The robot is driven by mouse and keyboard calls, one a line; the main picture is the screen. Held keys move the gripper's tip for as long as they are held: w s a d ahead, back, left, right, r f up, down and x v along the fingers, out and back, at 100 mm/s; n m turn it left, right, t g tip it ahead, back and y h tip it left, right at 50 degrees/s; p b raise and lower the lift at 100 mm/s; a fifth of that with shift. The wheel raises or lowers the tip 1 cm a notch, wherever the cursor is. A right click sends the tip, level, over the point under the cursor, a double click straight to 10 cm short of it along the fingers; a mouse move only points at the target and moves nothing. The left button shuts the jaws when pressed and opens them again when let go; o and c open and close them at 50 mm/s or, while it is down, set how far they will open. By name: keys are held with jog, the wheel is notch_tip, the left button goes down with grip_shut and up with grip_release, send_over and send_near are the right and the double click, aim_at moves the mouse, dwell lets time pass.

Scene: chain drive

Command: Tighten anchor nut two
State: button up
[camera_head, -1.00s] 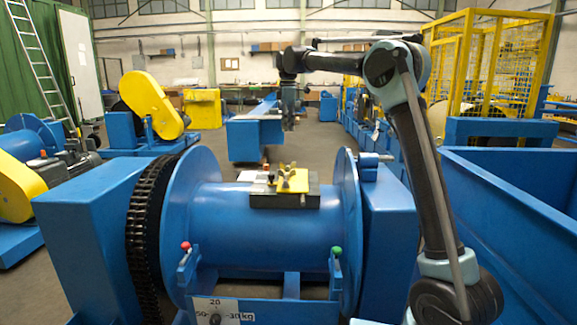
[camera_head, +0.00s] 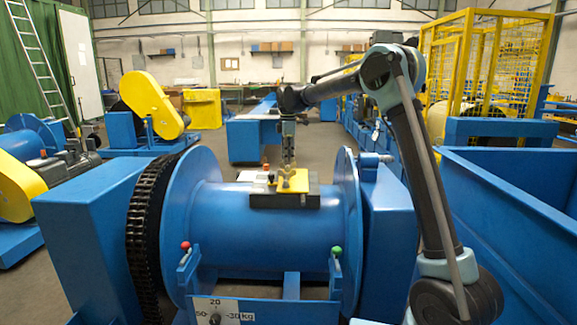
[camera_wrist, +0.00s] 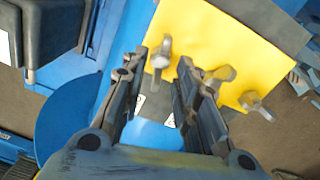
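A yellow plate (camera_head: 290,199) sits on a dark block (camera_head: 262,202) on top of the blue drum. In the wrist view the yellow plate (camera_wrist: 215,35) bears wing-shaped nuts: one at the left (camera_wrist: 161,55), one in the middle (camera_wrist: 221,75) and one at the right (camera_wrist: 254,103). Which is number two cannot be told. My gripper (camera_wrist: 162,60) is open, pointing down over the plate. The left nut appears between its fingertips in the picture; contact cannot be told. In the head view my gripper (camera_head: 288,162) is just above the plate, with its tips hard to make out.
The blue drum (camera_head: 260,235) has round end flanges, with a black chain (camera_head: 145,220) at its left. Red (camera_head: 185,245) and green (camera_head: 336,250) knobs stand in front. A large blue bin (camera_head: 510,215) stands to the right. The air above the drum's left half is clear.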

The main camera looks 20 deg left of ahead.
jog(key=shift+f, duration=2)
grip_shut()
jog(key=shift+w+m, duration=0.1)
jog(key=shift+m, duration=1.2)
grip_release()
jog(key=shift+r, duration=0.1)
notch_tip(320, 180, up, 12)
